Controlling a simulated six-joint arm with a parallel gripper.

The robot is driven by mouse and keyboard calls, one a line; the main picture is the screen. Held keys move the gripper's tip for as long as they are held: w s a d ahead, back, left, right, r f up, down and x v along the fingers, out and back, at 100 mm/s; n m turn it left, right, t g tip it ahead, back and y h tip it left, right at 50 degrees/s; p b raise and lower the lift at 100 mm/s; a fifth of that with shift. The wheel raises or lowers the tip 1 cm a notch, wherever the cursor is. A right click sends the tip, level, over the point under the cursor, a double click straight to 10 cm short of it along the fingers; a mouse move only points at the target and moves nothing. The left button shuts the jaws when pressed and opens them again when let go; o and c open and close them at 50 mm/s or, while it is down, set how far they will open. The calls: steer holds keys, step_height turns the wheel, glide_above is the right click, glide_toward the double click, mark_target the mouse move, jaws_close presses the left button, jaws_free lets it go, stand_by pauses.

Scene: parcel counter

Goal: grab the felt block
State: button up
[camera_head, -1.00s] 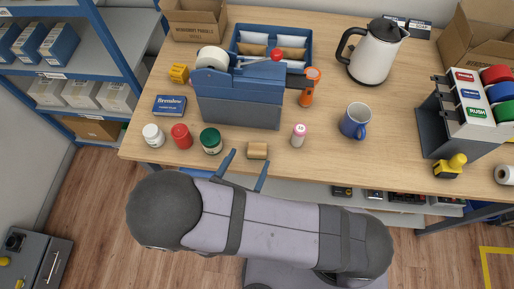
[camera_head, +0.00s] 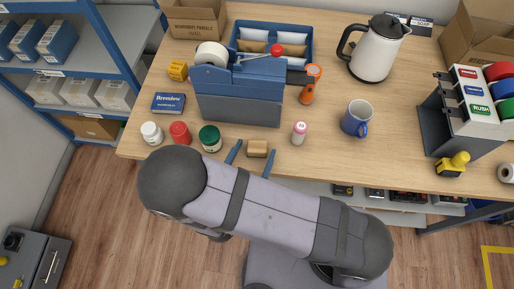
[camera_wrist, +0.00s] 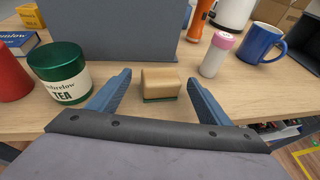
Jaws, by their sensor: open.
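The felt block (camera_head: 257,148) is a small tan wooden block near the front edge of the table. The wrist view shows the block (camera_wrist: 160,82) with a thin green layer along its base, lying flat on the wood. My gripper (camera_head: 254,152) is open, with one blue finger on each side of the block. In the wrist view my gripper (camera_wrist: 158,80) has the block centred between its fingers, with a visible gap on both sides. Nothing is held.
A green-lidded tea jar (camera_wrist: 60,75) stands close to my left finger. A pink-capped bottle (camera_head: 299,133) and a blue mug (camera_head: 356,118) stand to the right. A blue-grey holder (camera_head: 238,100) rises behind the block. The table's front edge (camera_head: 330,178) is close.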

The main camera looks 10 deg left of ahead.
mark_target(257, 146)
steer(key=shift+b+x, duration=0.3)
steer(key=shift+x, duration=1.05)
steer(key=c, duration=1)
steer(key=shift+r, duration=0.1)
steer(key=shift+c, duration=0.2)
steer(key=shift+r+b, duration=0.5)
steer(key=shift+r, duration=4.4)
steer(key=shift+c, duration=0.2)
